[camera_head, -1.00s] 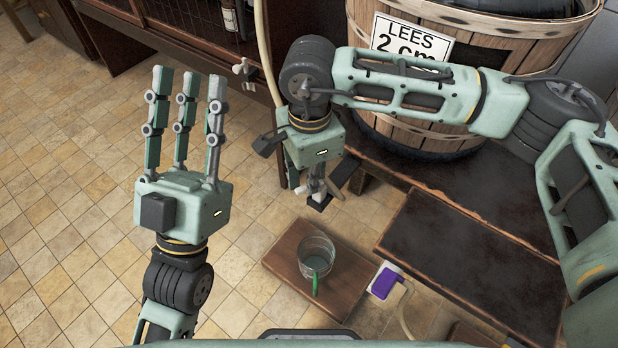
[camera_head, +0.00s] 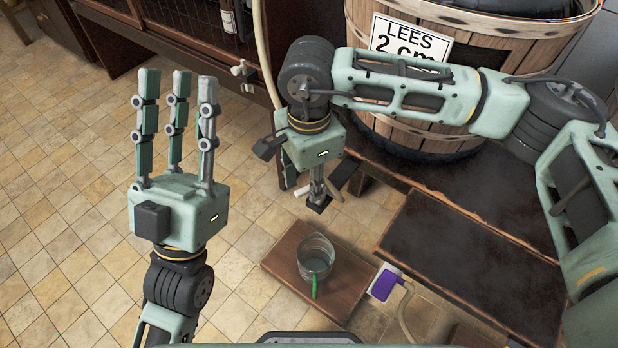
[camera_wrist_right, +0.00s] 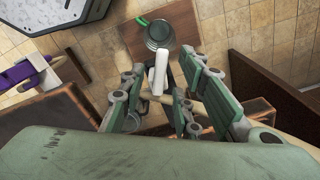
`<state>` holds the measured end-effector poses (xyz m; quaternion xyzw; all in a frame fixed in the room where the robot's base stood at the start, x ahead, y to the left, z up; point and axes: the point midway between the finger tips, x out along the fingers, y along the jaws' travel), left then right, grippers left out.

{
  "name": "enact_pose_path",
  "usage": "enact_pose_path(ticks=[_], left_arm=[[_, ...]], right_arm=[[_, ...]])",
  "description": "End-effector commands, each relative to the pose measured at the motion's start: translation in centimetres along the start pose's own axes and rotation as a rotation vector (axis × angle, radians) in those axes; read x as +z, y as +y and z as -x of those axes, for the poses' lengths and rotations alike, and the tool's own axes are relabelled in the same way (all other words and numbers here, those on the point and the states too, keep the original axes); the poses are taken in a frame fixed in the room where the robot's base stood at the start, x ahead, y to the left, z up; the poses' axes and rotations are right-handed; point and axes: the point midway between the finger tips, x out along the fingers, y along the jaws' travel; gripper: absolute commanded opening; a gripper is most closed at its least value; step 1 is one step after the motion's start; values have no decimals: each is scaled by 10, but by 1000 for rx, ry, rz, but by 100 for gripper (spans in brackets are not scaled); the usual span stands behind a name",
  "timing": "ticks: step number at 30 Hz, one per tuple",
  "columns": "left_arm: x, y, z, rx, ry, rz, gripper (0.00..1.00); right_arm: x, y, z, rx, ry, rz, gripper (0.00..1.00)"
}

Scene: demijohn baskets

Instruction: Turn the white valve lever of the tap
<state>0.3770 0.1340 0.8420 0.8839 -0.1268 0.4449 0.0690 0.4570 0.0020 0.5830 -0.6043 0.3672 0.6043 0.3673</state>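The white valve lever (camera_wrist_right: 158,72) shows in the right wrist view, between the fingers of my right gripper (camera_wrist_right: 160,100). The fingers stand apart on both sides of it, and I see no clear contact. In the head view my right gripper (camera_head: 322,190) points down beside the barrel, above and behind the glass jug, and its own body largely hides the tap. A pale tan tap part (camera_wrist_right: 186,103) runs between the fingers. My left gripper (camera_head: 176,125) is open and empty, fingers pointing away over the tiled floor.
A glass jug (camera_head: 316,258) with a green handle stands on a wooden board (camera_head: 283,258) below the tap. A purple and white item (camera_head: 385,284) lies beside it. The barrel (camera_head: 405,130) with a LEES label stands on a dark bench (camera_head: 470,255). Tiled floor at left is free.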

Motion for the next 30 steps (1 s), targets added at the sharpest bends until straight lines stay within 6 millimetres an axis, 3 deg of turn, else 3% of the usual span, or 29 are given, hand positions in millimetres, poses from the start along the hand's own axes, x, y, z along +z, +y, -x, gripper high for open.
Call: enact_pose_path(ticks=[8,22,30], left_arm=[[1,-1,0,-1,-2,-1,30],[0,0,0,-1,-1,-1,30],[0,0,0,0,-1,-1,30]], right_arm=[[0,0,5,-1,0,0,30],[0,-1,94,-4,0,-1,30],[0,0,119,1,0,0,30]])
